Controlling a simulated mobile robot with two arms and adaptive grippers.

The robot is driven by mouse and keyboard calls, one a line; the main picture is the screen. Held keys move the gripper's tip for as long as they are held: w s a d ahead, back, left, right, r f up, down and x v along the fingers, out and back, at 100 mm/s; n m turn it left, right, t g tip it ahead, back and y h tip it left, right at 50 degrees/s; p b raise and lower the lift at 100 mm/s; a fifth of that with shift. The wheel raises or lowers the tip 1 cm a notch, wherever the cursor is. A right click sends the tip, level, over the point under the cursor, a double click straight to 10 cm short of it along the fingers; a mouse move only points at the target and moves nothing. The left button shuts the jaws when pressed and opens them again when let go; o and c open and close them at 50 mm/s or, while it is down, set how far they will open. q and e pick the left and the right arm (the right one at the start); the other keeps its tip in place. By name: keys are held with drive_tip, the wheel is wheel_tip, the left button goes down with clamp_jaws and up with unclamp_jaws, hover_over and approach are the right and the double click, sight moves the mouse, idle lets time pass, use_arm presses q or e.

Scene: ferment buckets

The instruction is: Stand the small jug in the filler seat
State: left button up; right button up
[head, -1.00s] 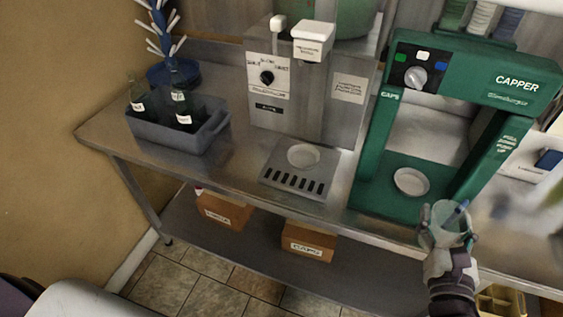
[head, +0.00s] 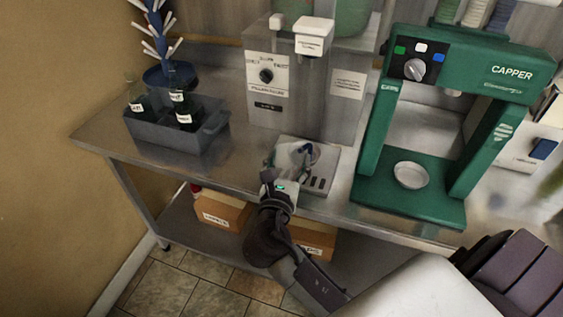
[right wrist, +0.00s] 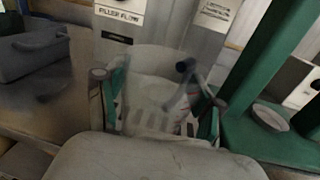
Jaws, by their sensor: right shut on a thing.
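The small jug (head: 299,152) is clear, with a blue handle. My right gripper (head: 285,168) is shut on it, at the filler's drip tray (head: 328,165). In the right wrist view the jug (right wrist: 150,90) is a see-through shape between the two fingers (right wrist: 155,115), with its blue-grey handle at upper right. The round filler seat is mostly hidden behind the jug and gripper. I cannot tell whether the jug touches it. The filler (head: 308,100) stands right behind, its white spout head (head: 313,38) above. My left gripper is not in view.
The green capper (head: 470,70) stands to the right, with a round pale seat (head: 411,175) on its base. A grey crate (head: 170,135) with dark bottles is on the left of the steel bench. Cardboard boxes (head: 220,213) sit on the shelf below.

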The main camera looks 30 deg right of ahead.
drive_tip(key=shift+w+d+f, duration=0.1)
drive_tip(key=shift+w+d, duration=0.1)
drive_tip(key=shift+d, duration=0.3)
drive_tip(key=b+x, duration=0.1)
drive_tip(key=x, duration=0.1)
drive_tip(key=b+x, duration=0.1)
drive_tip(key=x, duration=0.1)
drive_tip(key=b+x, duration=0.1)
drive_tip(key=shift+d+f, duration=0.25)
drive_tip(key=shift+d, duration=0.35)
drive_tip(key=p+x, duration=0.2)
drive_tip(key=x, duration=0.2)
drive_tip(key=shift+s+d+r, duration=0.1)
drive_tip(key=shift+s+d, duration=0.05)
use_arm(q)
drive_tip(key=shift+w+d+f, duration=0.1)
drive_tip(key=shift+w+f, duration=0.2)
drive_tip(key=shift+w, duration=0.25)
use_arm(e)
drive_tip(key=shift+x, duration=1.1)
use_arm(q)
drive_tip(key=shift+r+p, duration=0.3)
drive_tip(key=shift+p, duration=0.2)
use_arm(e)
drive_tip(key=shift+s+f, duration=0.15)
drive_tip(key=shift+f, duration=0.2)
